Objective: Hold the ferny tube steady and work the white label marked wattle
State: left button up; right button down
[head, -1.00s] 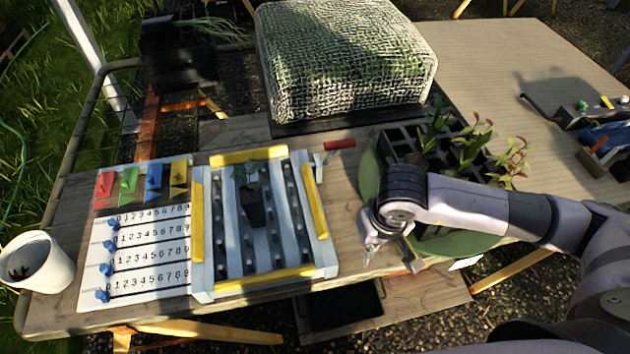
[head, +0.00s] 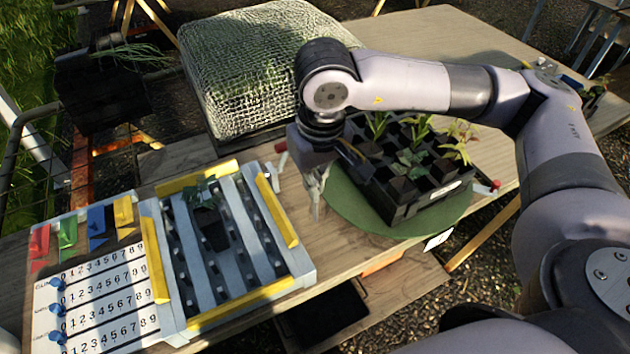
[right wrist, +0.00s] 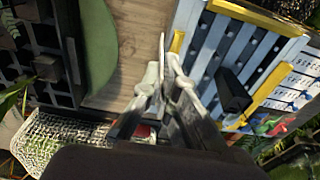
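The tube also shows in the right wrist view (right wrist: 233,92). A white label (head: 437,240) is at the table's front edge, by the green round mat; its writing is unreadable. Another white label (head: 445,189) is on the black crate's front face. My left gripper is out of view.
The black crate (head: 395,212) of several plants stands on the green mat (head: 345,205). A number board (head: 95,300) with coloured tags lies left of the rack (head: 305,268). A mesh-covered block (head: 235,70) stands behind. Bare wood lies between rack and mat.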

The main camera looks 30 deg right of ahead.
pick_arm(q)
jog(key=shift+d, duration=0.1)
pick_arm(e)
jog(key=w+a+r+m, duration=0.3)
jog(key=w+a+m, duration=0.2)
jog(key=a+m, duration=0.4)
jog(key=w+a+r+m+g+h, duration=0.1)
jog(key=w+a+r+m, duration=0.2)
jog(key=w+a+m, duration=0.3)
jog(key=a+m, duration=0.3)
jog(key=a, duration=0.1)
jog(key=shift+w+r, duration=0.25)
jog(key=shift+w, duration=0.05)
